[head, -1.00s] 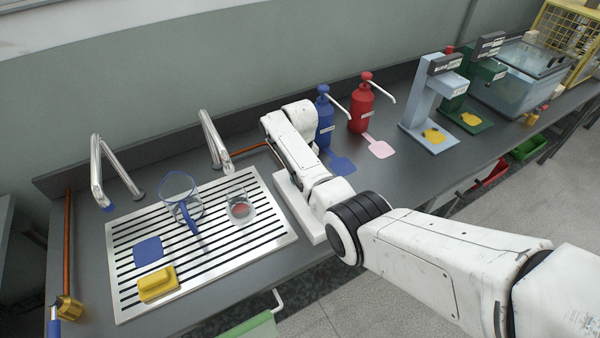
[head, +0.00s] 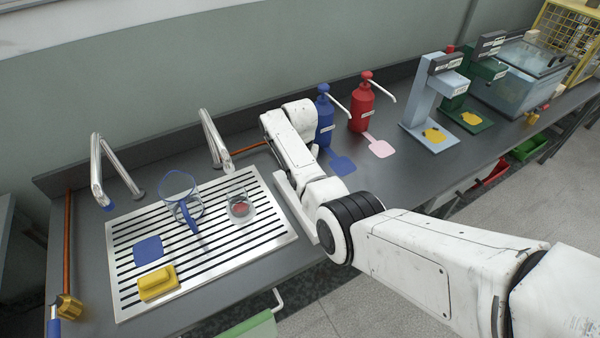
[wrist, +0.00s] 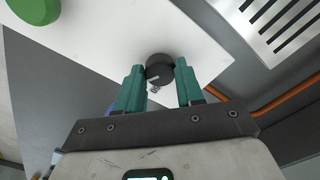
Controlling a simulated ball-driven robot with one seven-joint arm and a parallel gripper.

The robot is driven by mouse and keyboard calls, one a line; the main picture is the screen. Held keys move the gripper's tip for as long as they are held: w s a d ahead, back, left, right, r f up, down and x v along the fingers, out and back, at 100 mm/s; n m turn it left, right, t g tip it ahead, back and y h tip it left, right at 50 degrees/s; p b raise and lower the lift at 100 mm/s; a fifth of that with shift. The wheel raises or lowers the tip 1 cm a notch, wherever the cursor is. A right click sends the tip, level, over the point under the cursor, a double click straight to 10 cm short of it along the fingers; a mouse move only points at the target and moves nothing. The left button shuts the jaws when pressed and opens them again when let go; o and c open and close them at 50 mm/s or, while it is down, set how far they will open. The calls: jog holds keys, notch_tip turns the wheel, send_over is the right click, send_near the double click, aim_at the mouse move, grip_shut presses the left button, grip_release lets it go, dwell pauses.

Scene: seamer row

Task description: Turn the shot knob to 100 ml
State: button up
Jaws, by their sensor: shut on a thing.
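The shot knob (wrist: 160,69) is a round, dark knob on a white panel (wrist: 105,25), with a light pointer mark at its lower edge. My gripper (wrist: 158,80) has its teal fingers on either side of the knob and is shut on it. The scale and the 100 ml mark cannot be read in the wrist view. In the head view my arm hides the knob and the gripper; part of the white unit (head: 291,203) shows beside the slotted drainer.
A green round button (wrist: 34,8) is on the panel. The slotted metal drainer (head: 215,255) holds a blue-rimmed jug (head: 181,190), a small glass (head: 240,205) and a yellow block (head: 158,281). Blue (head: 325,120) and red (head: 361,107) pump bottles stand behind my arm.

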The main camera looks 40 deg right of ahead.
jog(key=shift+w, duration=0.1)
dwell(0.3)
jog(key=o, duration=1)
jog(key=shift+o, duration=0.2)
notch_tip(320, 180, up, 11)
jog(key=b, duration=0.1)
jog(key=shift+f, duration=0.1)
